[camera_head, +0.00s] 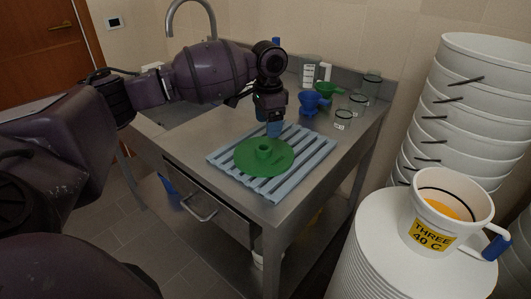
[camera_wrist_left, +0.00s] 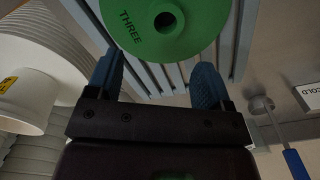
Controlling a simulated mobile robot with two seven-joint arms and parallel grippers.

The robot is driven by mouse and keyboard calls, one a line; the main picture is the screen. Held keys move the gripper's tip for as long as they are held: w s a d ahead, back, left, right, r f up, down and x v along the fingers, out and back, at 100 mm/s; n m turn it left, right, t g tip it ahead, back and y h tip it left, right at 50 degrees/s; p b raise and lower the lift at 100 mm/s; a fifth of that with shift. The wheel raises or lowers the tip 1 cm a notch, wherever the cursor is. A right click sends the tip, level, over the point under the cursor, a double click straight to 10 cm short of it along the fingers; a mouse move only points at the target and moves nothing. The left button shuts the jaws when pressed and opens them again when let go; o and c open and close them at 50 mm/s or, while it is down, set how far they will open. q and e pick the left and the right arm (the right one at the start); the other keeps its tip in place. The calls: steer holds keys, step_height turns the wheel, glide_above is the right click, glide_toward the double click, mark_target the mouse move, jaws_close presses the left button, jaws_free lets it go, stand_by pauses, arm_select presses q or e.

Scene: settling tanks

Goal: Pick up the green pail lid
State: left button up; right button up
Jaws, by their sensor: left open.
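The green pail lid (camera_head: 264,157) is a round disc with a raised hollow knob in its middle. It lies flat on a light blue slatted rack (camera_head: 313,157) on the steel table. In the left wrist view the lid (camera_wrist_left: 150,40) carries the word THREE, and its top part is cut off by the frame. My left gripper (camera_head: 273,128) points down just above and behind the knob in the head view. In the wrist view its two blue fingers (camera_wrist_left: 160,85) are apart with nothing between them. My right gripper is not in view.
Blue (camera_head: 314,103) and green (camera_head: 327,89) funnels and glass jars (camera_head: 343,119) stand behind the rack. A white pail marked THREE 40 C (camera_head: 432,233) stands on a white stack at right, before stacked white buckets (camera_head: 470,100). A tap (camera_head: 192,8) rises at the back.

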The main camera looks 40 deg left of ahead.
mark_target(267, 145)
arm_select(q)
step_height(267, 145, down, 2)
steer(key=shift+f, duration=0.75)
steer(key=f, duration=0.1)
steer(key=f+b, duration=0.1)
steer(key=f, duration=0.2)
steer(key=shift+a+f, duration=0.1)
steer(key=shift+a, duration=0.15)
steer(key=shift+f, duration=0.25)
steer(key=shift+c, duration=0.6)
steer(key=c, duration=0.9)
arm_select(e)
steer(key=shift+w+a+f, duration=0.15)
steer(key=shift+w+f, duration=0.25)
arm_select(q)
steer(key=shift+r, duration=0.2)
